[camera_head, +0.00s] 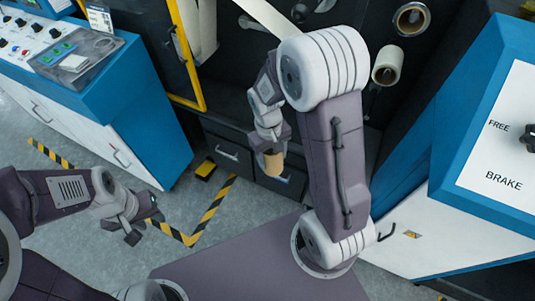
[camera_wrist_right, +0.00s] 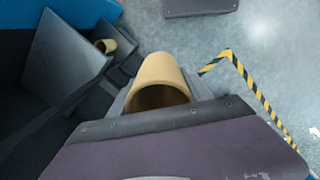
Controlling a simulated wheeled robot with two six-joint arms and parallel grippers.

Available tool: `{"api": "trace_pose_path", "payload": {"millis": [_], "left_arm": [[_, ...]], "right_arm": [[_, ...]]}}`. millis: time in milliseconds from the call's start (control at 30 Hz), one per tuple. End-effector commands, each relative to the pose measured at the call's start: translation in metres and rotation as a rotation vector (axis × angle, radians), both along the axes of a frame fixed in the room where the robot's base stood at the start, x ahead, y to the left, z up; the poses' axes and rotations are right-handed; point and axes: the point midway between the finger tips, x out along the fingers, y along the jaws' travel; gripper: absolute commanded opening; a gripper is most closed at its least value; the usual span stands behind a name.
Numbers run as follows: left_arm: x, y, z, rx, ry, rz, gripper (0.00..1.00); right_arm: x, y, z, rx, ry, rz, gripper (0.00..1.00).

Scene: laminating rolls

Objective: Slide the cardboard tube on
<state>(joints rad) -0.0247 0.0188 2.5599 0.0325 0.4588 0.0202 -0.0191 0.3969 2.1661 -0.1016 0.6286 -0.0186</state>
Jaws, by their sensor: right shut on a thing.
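The cardboard tube (camera_head: 273,163) is a short tan cylinder. My right gripper (camera_head: 271,150) is shut on it and holds it in front of the dark machine, above the floor. In the right wrist view the tube (camera_wrist_right: 165,72) sticks out from behind my gripper's housing, with its hollow end showing. My left gripper (camera_head: 144,228) hangs at the lower left over the grey floor, away from the tube. Two pale round roll ends (camera_head: 388,66) and (camera_head: 411,19) face out from the machine.
A blue and white control cabinet (camera_head: 150,120) stands at the left. A blue cabinet with a FREE/BRAKE panel (camera_head: 500,150) stands at the right. Dark drawers (camera_head: 228,150) lie low on the machine. A yellow rail (camera_head: 185,60) runs at its left. Striped tape (camera_head: 213,205) marks open floor.

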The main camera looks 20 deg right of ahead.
Motion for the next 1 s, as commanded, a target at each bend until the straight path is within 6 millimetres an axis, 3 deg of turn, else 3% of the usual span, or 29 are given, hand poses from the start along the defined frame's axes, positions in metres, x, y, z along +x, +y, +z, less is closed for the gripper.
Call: {"api": "trace_pose_path", "payload": {"millis": [300,533,767,867,1000], "left_arm": [[0.0,0.0,0.012,0.0,0.0,0.0,0.36],[0.0,0.0,0.022,0.0,0.0,0.0,0.36],[0.0,0.0,0.036,0.0,0.0,0.0,0.36],[0.0,0.0,0.042,0.0,0.0,0.0,0.36],[0.0,0.0,0.047,0.0,0.0,0.0,0.36]], "right_arm": [[-0.023,-0.035,0.029,-0.219,0.126,0.292,0.17],[-0.017,-0.074,0.072,-0.534,0.22,0.543,0.17],[0.033,-0.103,0.162,-1.066,0.227,0.822,0.17],[0.061,-0.099,0.207,-1.27,0.173,0.913,0.17],[0.093,-0.079,0.261,-1.467,0.072,1.008,0.17]]}}
